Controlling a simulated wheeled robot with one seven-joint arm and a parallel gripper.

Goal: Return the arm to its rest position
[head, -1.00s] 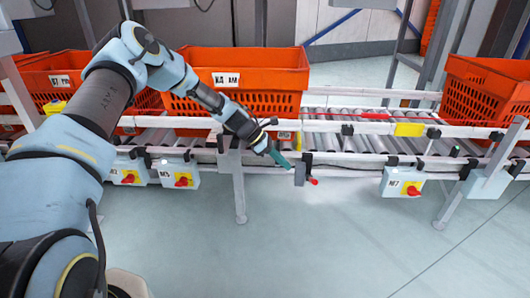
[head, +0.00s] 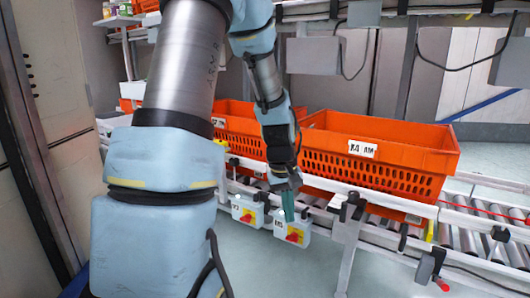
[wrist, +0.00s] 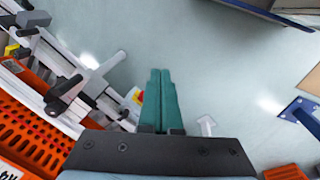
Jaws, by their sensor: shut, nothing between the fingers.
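My gripper (head: 287,206) hangs in front of the conveyor in the head view, with its green fingers pointing down. In the wrist view the two green fingers of my gripper (wrist: 160,92) lie side by side, closed together with nothing between them. Beyond the fingertips is open grey floor (wrist: 210,60). My arm is bent, with its large upper links filling the left and middle of the head view and hiding part of the conveyor behind them.
An orange tote (head: 400,170) stands on the roller conveyor (head: 470,232), right of my gripper. Another orange tote (head: 235,125) is partly behind my arm. Switch boxes (head: 292,228) hang on the conveyor's front rail, close to my gripper. A metal post (head: 40,150) stands at far left.

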